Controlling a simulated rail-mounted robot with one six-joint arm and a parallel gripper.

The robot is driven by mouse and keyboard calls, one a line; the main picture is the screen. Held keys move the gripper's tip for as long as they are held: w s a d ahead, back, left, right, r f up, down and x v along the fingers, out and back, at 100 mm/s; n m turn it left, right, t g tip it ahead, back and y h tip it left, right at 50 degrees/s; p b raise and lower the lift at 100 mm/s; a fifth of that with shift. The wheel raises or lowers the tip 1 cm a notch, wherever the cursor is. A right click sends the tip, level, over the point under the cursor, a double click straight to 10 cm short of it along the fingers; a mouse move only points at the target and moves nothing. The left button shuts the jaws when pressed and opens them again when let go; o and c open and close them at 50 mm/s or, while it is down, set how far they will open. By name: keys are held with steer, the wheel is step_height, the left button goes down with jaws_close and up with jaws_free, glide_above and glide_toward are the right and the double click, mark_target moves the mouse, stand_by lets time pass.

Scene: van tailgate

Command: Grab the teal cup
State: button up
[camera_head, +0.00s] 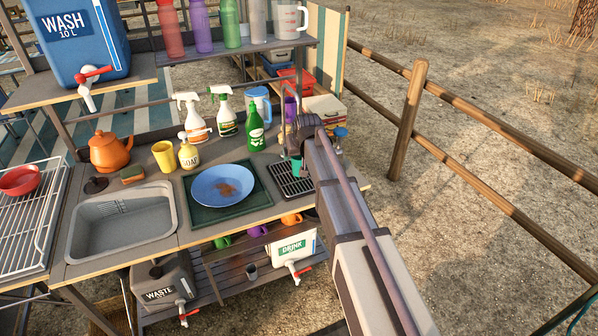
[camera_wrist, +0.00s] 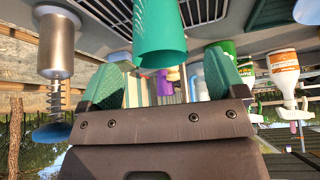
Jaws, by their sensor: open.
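The teal cup (camera_head: 297,168) stands on the counter at the dark drain grate, partly hidden behind my arm in the head view. In the wrist view, which looks upside down, the teal cup (camera_wrist: 160,30) is at top centre. My gripper (camera_wrist: 166,62) is open, with its two teal-padded fingers spread apart on either side of the cup's line. The cup appears just beyond the fingertips, and nothing is held. In the head view my gripper (camera_head: 303,130) hangs over the grate, with its fingers mostly hidden.
A silver cylinder with a spring and blue disc (camera_wrist: 57,48) stands close beside one finger. A green bottle (camera_head: 254,130), spray bottles (camera_head: 228,113) and a blue plate (camera_head: 222,186) are left of the cup. The bottle shelf (camera_head: 245,47) is above the counter's back.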

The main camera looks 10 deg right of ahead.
mark_target(299, 157)
steer(key=b+x, duration=0.1)
steer(key=x, duration=0.2)
steer(key=shift+w+f+b, duration=0.1)
steer(key=shift+f+b, duration=0.2)
steer(key=shift+r, duration=0.25)
steer(key=c, duration=1)
